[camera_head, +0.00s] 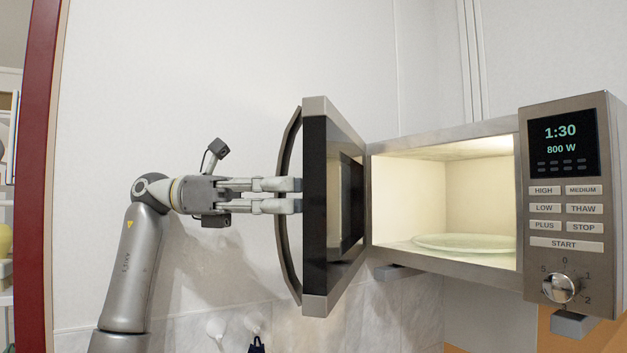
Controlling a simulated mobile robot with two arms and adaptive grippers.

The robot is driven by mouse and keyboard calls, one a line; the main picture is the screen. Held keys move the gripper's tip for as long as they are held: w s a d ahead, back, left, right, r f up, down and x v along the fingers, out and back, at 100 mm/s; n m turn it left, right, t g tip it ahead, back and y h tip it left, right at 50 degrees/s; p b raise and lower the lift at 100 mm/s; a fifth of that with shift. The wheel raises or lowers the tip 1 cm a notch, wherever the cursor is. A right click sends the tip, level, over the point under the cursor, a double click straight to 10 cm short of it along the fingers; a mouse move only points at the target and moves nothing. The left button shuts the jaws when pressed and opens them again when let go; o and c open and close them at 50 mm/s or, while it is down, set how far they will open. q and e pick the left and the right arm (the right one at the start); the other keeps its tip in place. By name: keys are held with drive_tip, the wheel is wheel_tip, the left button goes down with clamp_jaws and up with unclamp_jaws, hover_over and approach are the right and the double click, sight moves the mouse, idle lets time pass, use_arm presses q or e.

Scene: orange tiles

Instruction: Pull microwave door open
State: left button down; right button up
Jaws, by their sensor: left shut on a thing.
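The microwave (480,275) is on the right, with a lit cavity and a glass plate (465,243) inside. Its door (315,205) stands wide open, swung out to the left of the cavity. A dark curved handle (285,245) runs along the door's outer face. My left gripper (296,195) comes in from the left with its two fingers level. It is shut on the door handle about mid-height. The fingertips reach close to the door's face. My right gripper is not in view.
The control panel (566,190) shows 1:30 and 800 W, with buttons and a knob (559,288). A pale wall (230,70) lies behind my arm and the door. A dark red upright (38,150) and shelves stand at the far left. Hooks (254,325) are on the wall below.

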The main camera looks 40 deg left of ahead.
use_arm(q)
drive_tip(key=shift+w+v, duration=0.25)
drive_tip(key=shift+v, duration=1)
drive_tip(key=c, duration=1.2)
unclamp_jaws()
drive_tip(key=shift+a, duration=0.1)
wheel_tip(320, 180, up, 10)
drive_tip(key=shift+c, duration=0.2)
